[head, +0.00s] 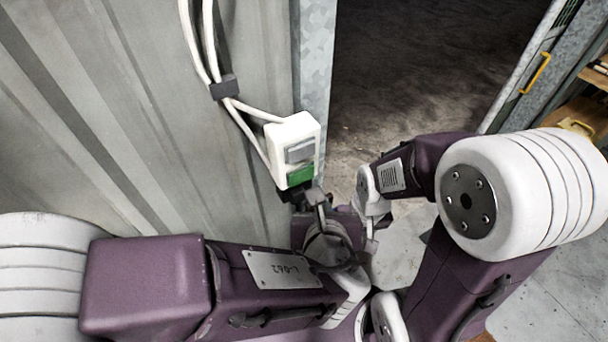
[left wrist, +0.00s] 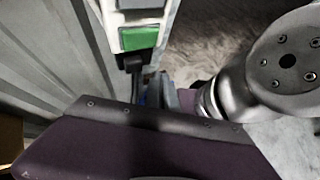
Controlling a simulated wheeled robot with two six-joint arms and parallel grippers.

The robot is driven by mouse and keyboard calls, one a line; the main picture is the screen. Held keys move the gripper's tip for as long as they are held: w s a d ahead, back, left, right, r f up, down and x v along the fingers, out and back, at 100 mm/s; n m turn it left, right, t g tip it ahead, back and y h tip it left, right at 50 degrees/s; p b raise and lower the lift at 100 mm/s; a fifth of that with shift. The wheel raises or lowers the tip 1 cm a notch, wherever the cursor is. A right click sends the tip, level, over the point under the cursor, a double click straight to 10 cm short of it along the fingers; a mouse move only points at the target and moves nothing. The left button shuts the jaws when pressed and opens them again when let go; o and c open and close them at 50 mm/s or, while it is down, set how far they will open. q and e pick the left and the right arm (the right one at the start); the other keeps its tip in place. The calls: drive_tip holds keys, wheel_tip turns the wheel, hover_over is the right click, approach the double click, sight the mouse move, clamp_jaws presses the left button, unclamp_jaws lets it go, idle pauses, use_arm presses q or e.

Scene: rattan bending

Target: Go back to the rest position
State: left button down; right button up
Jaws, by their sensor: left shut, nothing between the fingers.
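My left arm comes in from the left in the head view. My left gripper (head: 317,190) is shut and empty, with its dark fingertips just below the green button of a white switch box (head: 279,140). In the left wrist view the dark fingers (left wrist: 135,64) end right under the green button (left wrist: 138,38); I cannot tell whether they touch the box. My right arm comes in from the right and folds inward beside the left wrist. The end of the right arm is small and partly hidden, so the state of its gripper is unclear.
The box is fixed at the edge of a grey corrugated metal wall (head: 120,130), with white cables (head: 205,50) running up from it. To its right is an opening with a dark floor (head: 410,70). A metal gate frame with a yellow handle (head: 537,72) and shelves stand at the far right.

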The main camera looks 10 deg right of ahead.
use_arm(q)
drive_tip(key=shift+s, duration=0.1)
idle(0.4)
drive_tip(key=a+f+m+g+y+b, duration=0.1)
drive_tip(key=a+f+m+g+b, duration=0.8)
drive_tip(key=a+f+m, duration=1.8)
drive_tip(key=m+b, duration=0.4)
drive_tip(key=m, duration=0.2)
drive_tip(key=shift+s+a+f+m+y, duration=0.15)
drive_tip(key=shift+s+a+m+y, duration=0.15)
drive_tip(key=shift+y, duration=0.1)
drive_tip(key=shift+w, duration=0.1)
